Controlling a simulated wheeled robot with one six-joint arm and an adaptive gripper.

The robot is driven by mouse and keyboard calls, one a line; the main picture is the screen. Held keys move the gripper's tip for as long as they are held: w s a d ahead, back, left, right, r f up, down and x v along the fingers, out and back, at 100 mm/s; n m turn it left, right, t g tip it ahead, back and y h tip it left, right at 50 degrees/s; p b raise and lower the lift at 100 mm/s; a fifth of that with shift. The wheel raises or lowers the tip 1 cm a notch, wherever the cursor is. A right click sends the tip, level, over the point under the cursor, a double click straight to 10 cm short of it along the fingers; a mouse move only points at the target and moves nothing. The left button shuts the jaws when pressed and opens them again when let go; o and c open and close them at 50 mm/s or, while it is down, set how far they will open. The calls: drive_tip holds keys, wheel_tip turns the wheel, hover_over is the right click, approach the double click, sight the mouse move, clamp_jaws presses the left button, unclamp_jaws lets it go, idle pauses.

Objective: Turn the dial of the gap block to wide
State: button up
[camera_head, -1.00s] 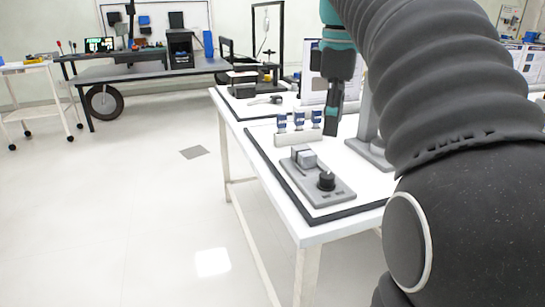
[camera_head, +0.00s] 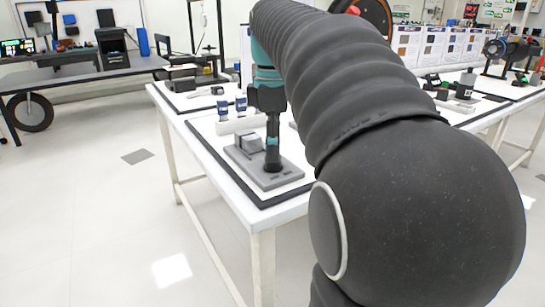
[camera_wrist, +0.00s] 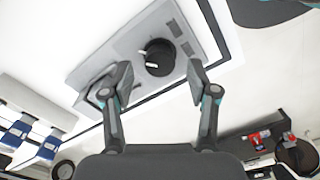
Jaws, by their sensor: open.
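The gap block is a grey plate (camera_head: 245,163) on the white table, with a light grey raised block (camera_head: 249,143) at its far left part. Its black dial (camera_wrist: 157,57) with a white pointer mark shows in the wrist view, between my two fingers and a little beyond their tips. My gripper (camera_wrist: 152,80) is open, one finger on each side of the dial, with visible room on both sides. In the head view my gripper (camera_head: 272,160) points down over the dial end of the plate and mostly hides the dial. Contact with the dial cannot be told.
Blue and white bottles (camera_head: 232,106) stand in a pale holder behind the plate. A black strip (camera_head: 262,203) edges the white mat near the table's front. Dark tools (camera_head: 185,80) lie farther back. Floor to the left is clear.

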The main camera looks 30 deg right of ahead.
drive_tip(key=shift+f, duration=1)
clamp_jaws()
